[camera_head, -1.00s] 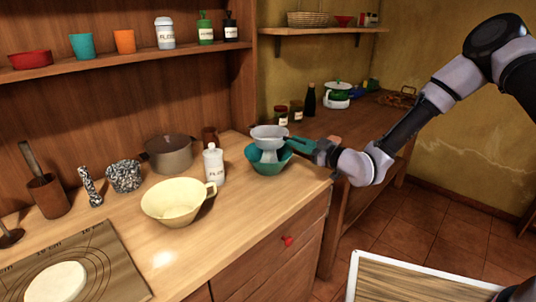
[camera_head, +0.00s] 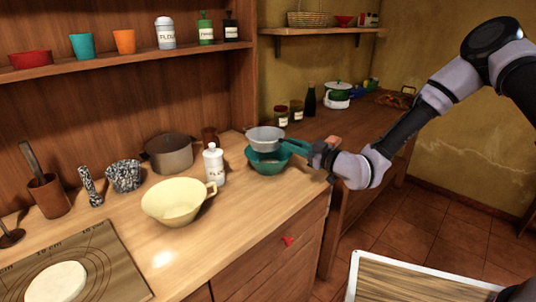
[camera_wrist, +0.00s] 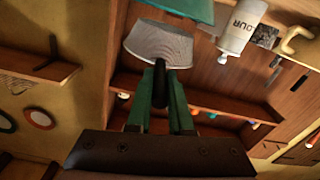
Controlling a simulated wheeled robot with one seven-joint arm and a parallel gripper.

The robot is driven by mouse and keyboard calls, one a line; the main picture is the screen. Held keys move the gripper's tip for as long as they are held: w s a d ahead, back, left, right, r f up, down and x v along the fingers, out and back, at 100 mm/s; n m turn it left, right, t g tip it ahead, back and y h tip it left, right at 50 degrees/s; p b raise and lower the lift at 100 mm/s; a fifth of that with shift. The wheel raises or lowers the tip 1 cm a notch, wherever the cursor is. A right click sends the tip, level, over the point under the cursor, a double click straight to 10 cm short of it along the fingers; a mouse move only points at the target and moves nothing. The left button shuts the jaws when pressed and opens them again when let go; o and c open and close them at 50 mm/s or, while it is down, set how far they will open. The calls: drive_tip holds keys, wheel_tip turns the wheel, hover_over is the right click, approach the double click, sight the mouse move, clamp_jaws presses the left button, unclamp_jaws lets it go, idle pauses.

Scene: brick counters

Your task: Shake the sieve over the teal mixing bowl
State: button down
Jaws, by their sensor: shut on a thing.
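The grey sieve (camera_head: 266,136) is held level just above the teal mixing bowl (camera_head: 268,164), over its opening. The bowl stands near the right end of the wooden counter, and some pale stuff shows inside it. My gripper (camera_head: 297,147) reaches in from the right, its green fingers shut on the sieve's handle. In the wrist view the sieve's mesh side (camera_wrist: 158,45) fills the upper middle, with its dark handle between my fingers (camera_wrist: 160,88). The teal bowl's edge (camera_wrist: 183,7) shows at the top of that view.
A white flour bottle (camera_head: 214,165) stands left of the teal bowl. A cream bowl (camera_head: 175,203) and a brown pot (camera_head: 169,154) stand farther left. Jars (camera_head: 282,115) stand behind the teal bowl. Floor lies beyond the counter's right edge.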

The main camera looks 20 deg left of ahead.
drive_tip(key=w, duration=0.1)
drive_tip(key=w+d, duration=0.1)
drive_tip(key=shift+w, duration=0.35)
idle(1.6)
drive_tip(key=shift+d+r, duration=0.1)
drive_tip(key=shift+r, duration=1.95)
